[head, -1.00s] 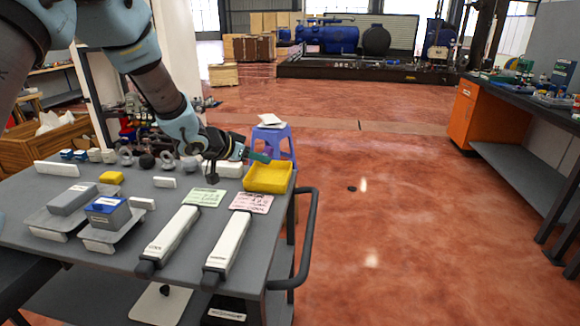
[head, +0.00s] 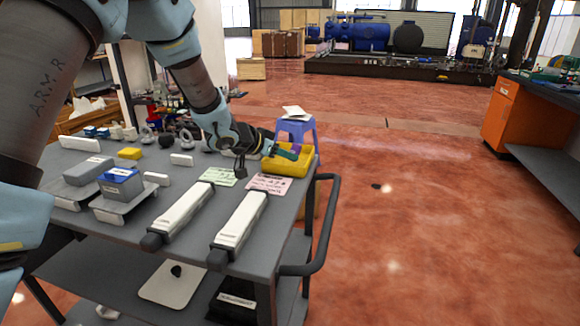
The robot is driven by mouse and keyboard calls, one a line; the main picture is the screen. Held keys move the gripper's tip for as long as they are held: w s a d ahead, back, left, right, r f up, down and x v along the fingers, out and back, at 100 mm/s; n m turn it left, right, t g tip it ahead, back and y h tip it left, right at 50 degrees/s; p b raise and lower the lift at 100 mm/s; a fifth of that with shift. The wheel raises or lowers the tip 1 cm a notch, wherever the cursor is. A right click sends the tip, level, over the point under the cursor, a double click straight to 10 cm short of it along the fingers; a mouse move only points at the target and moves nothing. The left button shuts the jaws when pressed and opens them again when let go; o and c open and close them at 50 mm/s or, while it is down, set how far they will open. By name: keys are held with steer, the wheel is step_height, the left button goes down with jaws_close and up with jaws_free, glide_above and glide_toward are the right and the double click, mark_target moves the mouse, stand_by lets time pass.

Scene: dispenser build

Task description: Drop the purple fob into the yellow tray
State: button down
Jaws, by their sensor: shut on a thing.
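The yellow tray (head: 291,167) sits at the far right corner of the grey cart top. My gripper (head: 291,151) reaches in from the left and its fingertips are over the tray. It is shut on the purple fob (head: 296,147), of which only a small purple patch shows at the fingertips. The gripper hides part of the tray's inside and its left rim. I cannot tell how high the fob is above the tray floor.
A black handle (head: 325,230) runs along the right side. A purple stool (head: 297,128) stands behind.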

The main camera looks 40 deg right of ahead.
steer(key=shift+c, duration=2.3)
jaws_free()
steer(key=shift+a, duration=0.1)
steer(key=v, duration=1)
steer(key=shift+a+r, duration=0.25)
steer(key=shift+a, duration=0.05)
